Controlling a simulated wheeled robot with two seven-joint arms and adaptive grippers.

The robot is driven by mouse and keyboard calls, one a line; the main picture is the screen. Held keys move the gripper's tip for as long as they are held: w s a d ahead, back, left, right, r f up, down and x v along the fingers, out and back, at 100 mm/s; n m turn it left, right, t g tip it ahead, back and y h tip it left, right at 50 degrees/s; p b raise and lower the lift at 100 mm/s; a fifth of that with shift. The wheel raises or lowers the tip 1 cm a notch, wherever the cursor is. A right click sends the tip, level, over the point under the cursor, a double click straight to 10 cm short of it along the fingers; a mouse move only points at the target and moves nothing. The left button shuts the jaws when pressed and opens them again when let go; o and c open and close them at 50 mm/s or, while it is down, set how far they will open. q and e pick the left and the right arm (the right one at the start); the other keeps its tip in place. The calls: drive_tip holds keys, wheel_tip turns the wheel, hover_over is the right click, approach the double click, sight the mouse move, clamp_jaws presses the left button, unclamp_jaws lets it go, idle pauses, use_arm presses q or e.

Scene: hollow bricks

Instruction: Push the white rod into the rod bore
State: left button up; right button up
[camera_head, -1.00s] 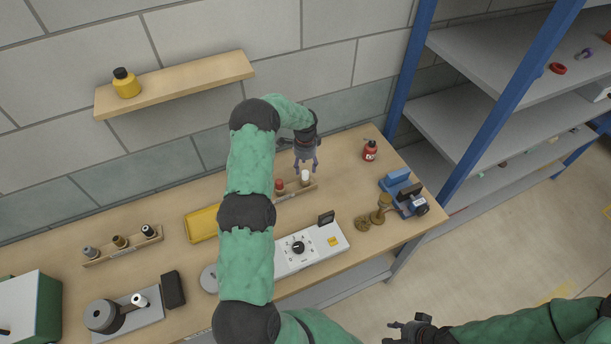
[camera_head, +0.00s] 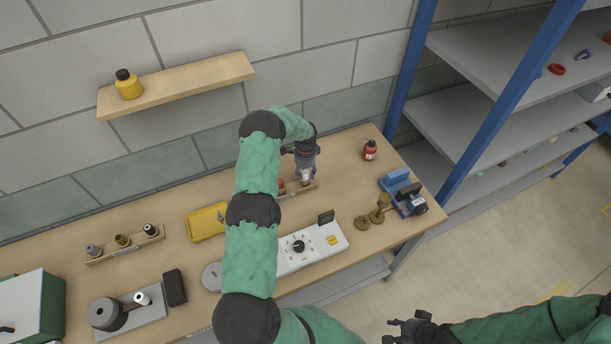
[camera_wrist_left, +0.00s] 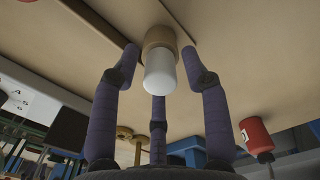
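The white rod (camera_head: 306,174) stands upright in a small wooden rack (camera_head: 302,190) at the back of the bench, right of a red-topped piece (camera_head: 281,186). In the left wrist view, the white rod (camera_wrist_left: 160,74) has a brown collar at one end. My left gripper (camera_head: 305,178) is over the rod. In the left wrist view my left gripper (camera_wrist_left: 160,60) has its fingers spread around the rod, with gaps visible at both sides. My right gripper (camera_head: 392,331) is low at the picture's bottom, away from the bench, fingers apart and empty. I cannot make out the rod bore.
A white control panel (camera_head: 325,240) lies in front of the rack. A yellow tray (camera_head: 205,223), a left rack (camera_head: 125,247) and a grey device (camera_head: 135,318) are to the left. A red bottle (camera_head: 369,151) and a blue device (camera_head: 402,193) stand right.

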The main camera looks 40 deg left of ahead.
use_arm(q)
clamp_jaws()
drive_tip(key=shift+r, duration=0.2)
